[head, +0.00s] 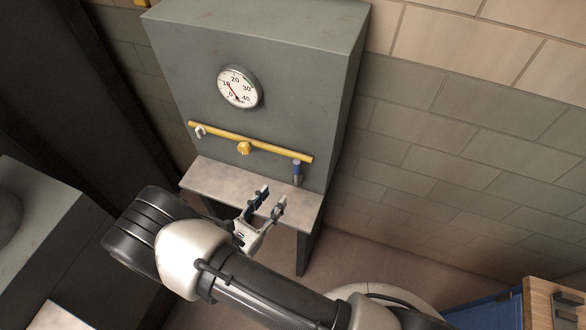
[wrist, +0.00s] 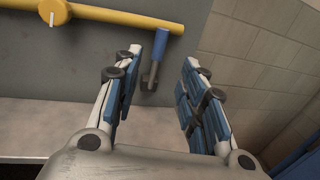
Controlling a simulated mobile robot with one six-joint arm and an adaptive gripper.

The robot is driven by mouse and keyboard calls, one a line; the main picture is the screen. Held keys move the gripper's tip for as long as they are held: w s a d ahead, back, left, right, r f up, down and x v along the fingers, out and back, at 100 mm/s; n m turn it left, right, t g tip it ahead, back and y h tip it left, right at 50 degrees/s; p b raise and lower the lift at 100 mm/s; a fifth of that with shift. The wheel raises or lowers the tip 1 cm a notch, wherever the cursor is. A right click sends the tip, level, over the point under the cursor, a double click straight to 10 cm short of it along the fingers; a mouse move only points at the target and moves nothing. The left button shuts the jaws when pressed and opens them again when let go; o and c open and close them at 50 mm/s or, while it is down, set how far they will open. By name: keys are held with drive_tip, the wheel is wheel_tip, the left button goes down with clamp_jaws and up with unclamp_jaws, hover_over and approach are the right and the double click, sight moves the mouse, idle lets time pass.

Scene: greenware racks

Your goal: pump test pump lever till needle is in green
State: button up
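The test pump lever (head: 297,170) has a blue grip on a grey stem. It stands nearly upright at the right end of the grey cabinet front, above the shelf. In the wrist view the lever (wrist: 160,57) shows beyond my fingertips, just right of the left finger. My gripper (head: 272,197) is open and empty, over the shelf and apart from the lever. It also shows open in the wrist view (wrist: 170,65). The round gauge (head: 239,87) is marked 0 to 40. I cannot make out a green band.
A yellow pipe (head: 275,149) with a yellow valve knob (head: 243,148) runs along the cabinet (head: 275,60) just above the lever. The grey shelf (head: 215,183) is below. A brick wall is at right; a wooden cabinet (head: 550,305) is at lower right.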

sight(295, 169)
drive_tip(key=x, duration=1.2)
drive_tip(key=shift+c, duration=0.2)
clamp_jaws()
